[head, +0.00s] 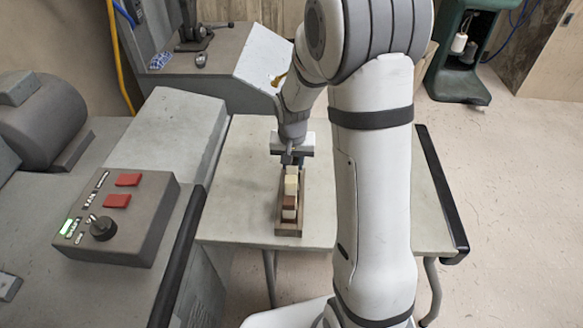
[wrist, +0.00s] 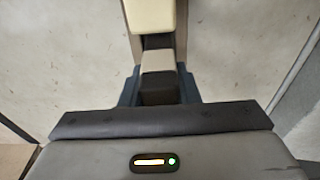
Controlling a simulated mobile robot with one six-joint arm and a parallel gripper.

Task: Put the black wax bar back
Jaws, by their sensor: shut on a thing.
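A narrow brown wooden tray (head: 289,233) stands on the pale table in the head view. It holds cream bars (head: 291,184) and a reddish-brown bar (head: 289,201). My gripper (head: 290,160) points down at the tray's far end. In the wrist view my gripper (wrist: 159,92) is shut on a dark block, which I take as the black wax bar (wrist: 158,97); a pale grey face shows just beyond its dark face. A cream bar (wrist: 151,15) lies farther along between the tray walls (wrist: 181,45). Whether the black bar touches the tray floor is hidden.
The small table (head: 235,190) is otherwise clear, with a black edge bar (head: 440,195) at right. A grey machine with a control box (head: 120,215) and red buttons stands at left. Another grey machine (head: 215,55) stands behind. A green machine (head: 460,60) is at back right.

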